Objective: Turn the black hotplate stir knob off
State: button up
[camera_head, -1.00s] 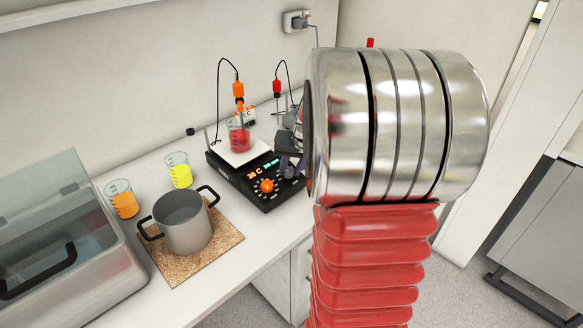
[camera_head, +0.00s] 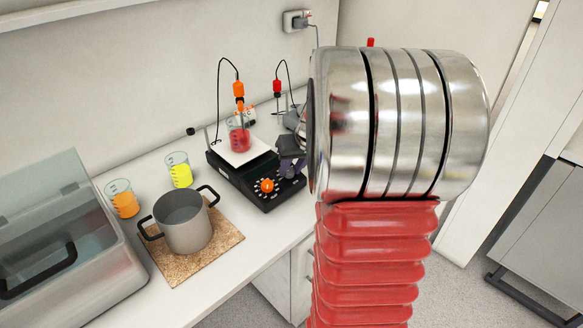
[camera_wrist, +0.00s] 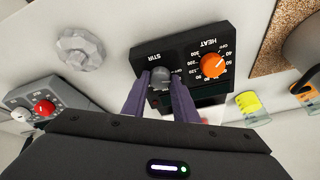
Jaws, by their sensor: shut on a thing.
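The black hotplate (camera_head: 246,180) stands on the white bench with a beaker of red liquid (camera_head: 239,138) on its pale top. Its orange HEAT knob (camera_wrist: 212,65) and the dark grey STIR knob (camera_wrist: 160,74) show in the wrist view. My gripper (camera_wrist: 162,92) is shut on the stir knob, one purple finger on each side of it. In the head view my gripper (camera_head: 291,160) is at the right of the hotplate's front panel and hides the stir knob. The fingers partly cover the dial marks, so the knob's exact setting is unclear.
A grey pot (camera_head: 183,222) stands on a cork mat (camera_head: 218,252) left of the hotplate. A beaker of yellow liquid (camera_head: 181,175) and one of orange liquid (camera_head: 125,204) stand near it. A lidded metal bath (camera_head: 112,270) is at far left. A second stirrer (camera_wrist: 30,105) sits nearby.

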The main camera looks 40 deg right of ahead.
jog(key=shift+n, duration=1.4)
jog(key=o, duration=1.1)
jog(key=shift+c, duration=0.2)
jog(key=v, duration=1.3)
jog(key=shift+s+d+r, duration=0.3)
